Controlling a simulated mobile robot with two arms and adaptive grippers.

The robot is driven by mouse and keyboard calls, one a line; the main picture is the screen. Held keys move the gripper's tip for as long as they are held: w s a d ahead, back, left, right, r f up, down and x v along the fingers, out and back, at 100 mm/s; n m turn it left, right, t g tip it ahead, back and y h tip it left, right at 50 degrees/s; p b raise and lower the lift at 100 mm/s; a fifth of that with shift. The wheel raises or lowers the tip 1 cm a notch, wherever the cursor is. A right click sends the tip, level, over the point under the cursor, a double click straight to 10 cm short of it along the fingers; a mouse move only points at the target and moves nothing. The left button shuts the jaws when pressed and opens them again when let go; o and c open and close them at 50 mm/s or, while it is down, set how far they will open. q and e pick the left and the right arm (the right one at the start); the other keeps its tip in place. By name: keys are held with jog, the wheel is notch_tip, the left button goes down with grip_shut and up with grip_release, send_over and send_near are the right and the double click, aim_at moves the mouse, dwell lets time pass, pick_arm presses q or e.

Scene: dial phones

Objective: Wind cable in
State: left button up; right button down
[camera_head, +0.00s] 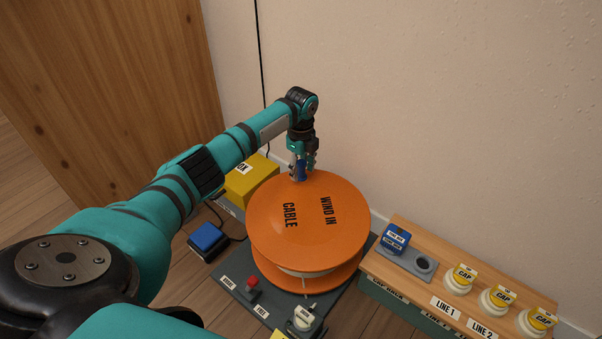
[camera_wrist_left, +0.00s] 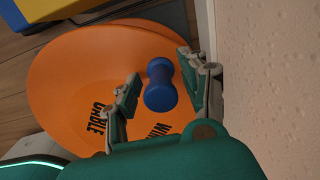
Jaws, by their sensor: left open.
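The orange cable reel (camera_head: 310,235) lies flat on a dark base, with "WIND IN" and "CABLE" printed on its top. Its blue crank knob (camera_head: 302,170) stands up near the reel's far edge. In the left wrist view the blue knob (camera_wrist_left: 160,86) sits between the two fingers over the orange disc (camera_wrist_left: 75,85). My left gripper (camera_head: 301,165) is open around the knob, one finger on each side. In the wrist view a gap shows between the left finger and the knob. My right gripper is not in either view.
The dark base (camera_head: 232,287) carries a red button (camera_head: 252,283) and a white knob (camera_head: 303,318). A yellow box (camera_head: 250,180) and a blue pedal (camera_head: 207,238) stand left. A wooden shelf (camera_head: 415,249) with yellow-labelled caps stands right. The wall is close behind the reel.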

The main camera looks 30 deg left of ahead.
pick_arm(q)
grip_shut()
dwell(0.3)
dwell(0.3)
